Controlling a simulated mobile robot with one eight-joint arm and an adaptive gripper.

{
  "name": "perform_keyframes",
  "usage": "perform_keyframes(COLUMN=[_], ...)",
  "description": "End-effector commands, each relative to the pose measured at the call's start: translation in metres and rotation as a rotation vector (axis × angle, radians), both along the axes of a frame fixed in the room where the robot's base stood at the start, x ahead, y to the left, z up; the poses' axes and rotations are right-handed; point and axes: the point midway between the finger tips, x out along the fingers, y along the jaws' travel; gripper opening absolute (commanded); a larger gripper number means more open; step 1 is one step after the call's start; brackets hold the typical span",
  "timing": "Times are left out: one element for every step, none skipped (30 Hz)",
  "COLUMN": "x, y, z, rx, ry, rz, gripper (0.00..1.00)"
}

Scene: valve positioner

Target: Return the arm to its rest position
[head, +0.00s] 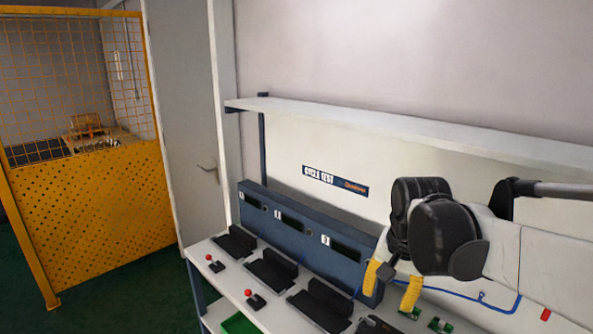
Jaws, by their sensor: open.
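My gripper (391,286) is at the right of the head view, at the end of my white and black arm. Its two yellow fingertips point down and stand apart with a gap between them. It is open, and nothing shows between the fingers. It hangs in front of the right end of the blue panel, above the white bench (215,290). The arm hides part of the bench and the wall behind it.
A blue panel (290,222) with numbered slots stands along the bench back, with black cradles (270,268) and red-knobbed levers (255,300) before it. A white shelf (330,118) runs above. A green tray (240,324) is at the front. A yellow mesh fence (90,200) stands left.

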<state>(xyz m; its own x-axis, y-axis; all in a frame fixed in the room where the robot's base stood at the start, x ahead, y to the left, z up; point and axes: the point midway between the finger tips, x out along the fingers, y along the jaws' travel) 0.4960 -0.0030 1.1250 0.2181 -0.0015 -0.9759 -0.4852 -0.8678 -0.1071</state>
Motion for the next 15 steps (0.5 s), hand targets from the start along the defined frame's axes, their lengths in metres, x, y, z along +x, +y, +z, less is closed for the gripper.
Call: perform_keyframes(x=[-0.017, -0.024, -0.035, -0.043, -0.051, -0.061, -0.068, -0.076, -0.086, -0.092, -0.098, -0.106, -0.112, -0.116, -0.121], y=[0.000, 0.001, 0.001, 0.001, 0.001, 0.002, 0.002, 0.002, 0.002, 0.002, 0.002, 0.002, 0.002, 0.003, 0.003], z=[0.002, 0.004, 0.005, 0.005, 0.005, 0.004, 0.004, 0.002, 0.000, -0.002, -0.004, -0.007, -0.010, -0.012, -0.015], rx=[-0.010, -0.017, -0.028, -0.037, -0.046, -0.059, -0.070, -0.081, -0.096, -0.107, -0.119, -0.134, -0.145, -0.156, -0.170], ry=[-0.033, -0.055, -0.085, -0.105, -0.126, -0.154, -0.177, -0.197, -0.224, -0.245, -0.264, -0.288, -0.304, -0.319, -0.336], rz=[0.041, 0.068, 0.104, 0.130, 0.157, 0.192, 0.217, 0.244, 0.277, 0.301, 0.324, 0.353, 0.373, 0.391, 0.413], gripper=[0.50, 0.50, 0.50, 0.50, 0.50, 0.50, 0.50, 0.50, 0.50, 0.50, 0.50, 0.50, 0.50, 0.50, 0.50])
